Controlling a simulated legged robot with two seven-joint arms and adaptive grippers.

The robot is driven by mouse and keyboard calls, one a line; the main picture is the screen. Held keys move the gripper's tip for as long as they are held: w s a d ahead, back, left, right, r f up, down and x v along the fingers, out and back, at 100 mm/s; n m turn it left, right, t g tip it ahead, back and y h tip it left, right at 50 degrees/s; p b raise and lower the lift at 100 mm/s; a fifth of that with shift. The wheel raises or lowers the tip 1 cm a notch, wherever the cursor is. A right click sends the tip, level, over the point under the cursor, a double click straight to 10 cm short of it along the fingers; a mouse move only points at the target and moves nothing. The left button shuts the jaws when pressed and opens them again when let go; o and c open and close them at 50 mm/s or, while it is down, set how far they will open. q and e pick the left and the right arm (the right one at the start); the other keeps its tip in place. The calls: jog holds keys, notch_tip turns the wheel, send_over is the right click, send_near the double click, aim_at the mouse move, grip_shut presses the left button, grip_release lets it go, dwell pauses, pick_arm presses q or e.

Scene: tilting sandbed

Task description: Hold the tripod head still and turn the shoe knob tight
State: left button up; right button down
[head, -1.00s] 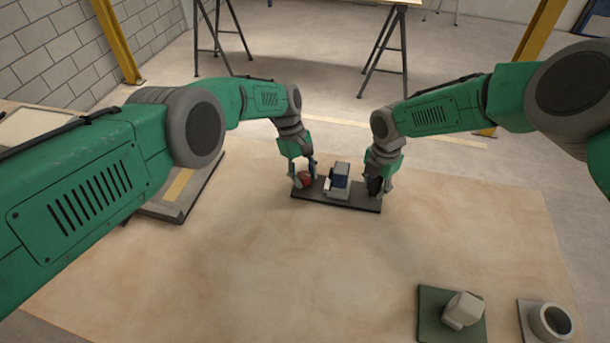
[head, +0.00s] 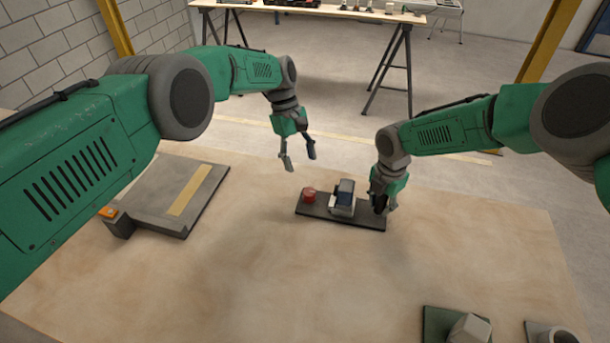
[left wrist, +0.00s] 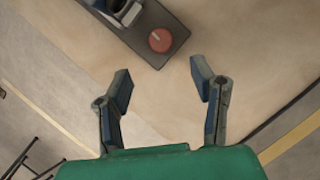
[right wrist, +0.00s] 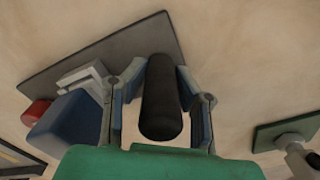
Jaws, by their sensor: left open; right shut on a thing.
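The tripod head sits on a dark base plate (head: 318,214) on the table. It has a grey and blue body (head: 343,198) in the middle. The red shoe knob (head: 309,194) is at the plate's left end, and it also shows in the left wrist view (left wrist: 160,40) with a pale mark on top. My left gripper (head: 299,162) is open and empty, raised above and behind the knob, apart from it. My right gripper (head: 384,206) is shut on the black handle (right wrist: 162,97) at the plate's right end, one finger on each side.
A grey tilted slab (head: 160,205) with an orange button (head: 108,212) lies at the left. A green plate with a pale block (head: 470,330) and a grey ring (head: 552,336) are at the front right. The table's middle front is clear. A trestle bench (head: 320,8) stands behind.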

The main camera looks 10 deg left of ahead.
aim_at(309, 191)
pick_arm(q)
jog(key=shift+v, duration=0.85)
jog(key=s+d+m+t+y, duration=0.3)
jog(key=m, duration=1)
jog(key=f, duration=1.1)
jog(key=shift+d, duration=0.25)
jog(key=shift+c, duration=0.3)
jog(key=shift+m, duration=0.3)
jog(key=c, duration=1.1)
